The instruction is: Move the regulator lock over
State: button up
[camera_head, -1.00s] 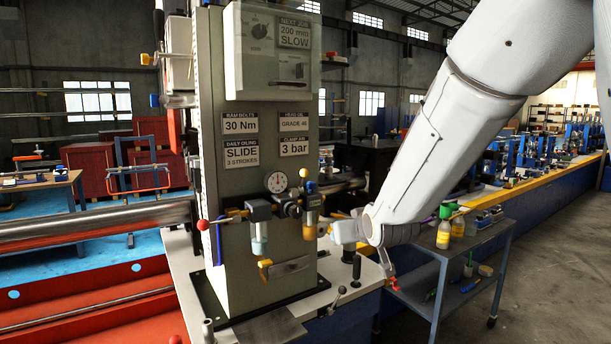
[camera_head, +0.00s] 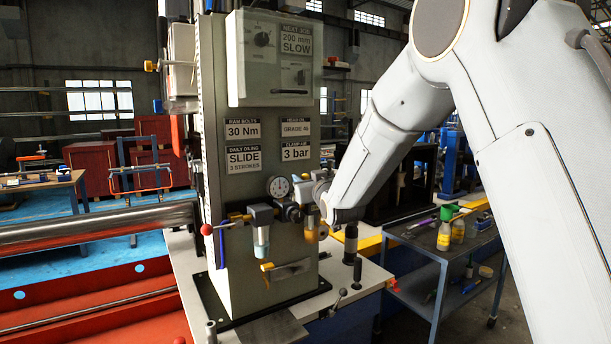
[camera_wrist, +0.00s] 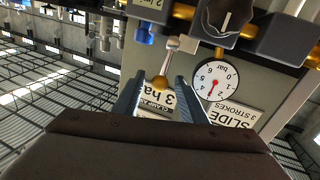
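In the wrist view, which shows the panel upside down, a thin silver lever with a brass ball end (camera_wrist: 160,82) stands by the black regulator knob (camera_wrist: 225,17) and the round gauge (camera_wrist: 214,80). This lever looks like the regulator lock. My gripper (camera_wrist: 160,80) is open, with one finger on each side of the brass ball and visible gaps; contact is not clear. In the head view the gauge (camera_head: 279,187) and black knob (camera_head: 291,212) show on the grey column. My gripper's fingers and the lever are hidden or too small there, behind my wrist.
The grey column (camera_head: 215,240) carries signs and a control box (camera_head: 275,60). A clear filter bowl (camera_head: 261,240) and a red-knobbed lever (camera_head: 206,229) are left of the gauge. A trolley (camera_head: 425,240) with bottles stands at right. A black-handled lever (camera_head: 357,270) rises from the bench.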

jog(key=shift+w+a, duration=0.15)
jog(key=shift+w, duration=0.25)
grip_shut()
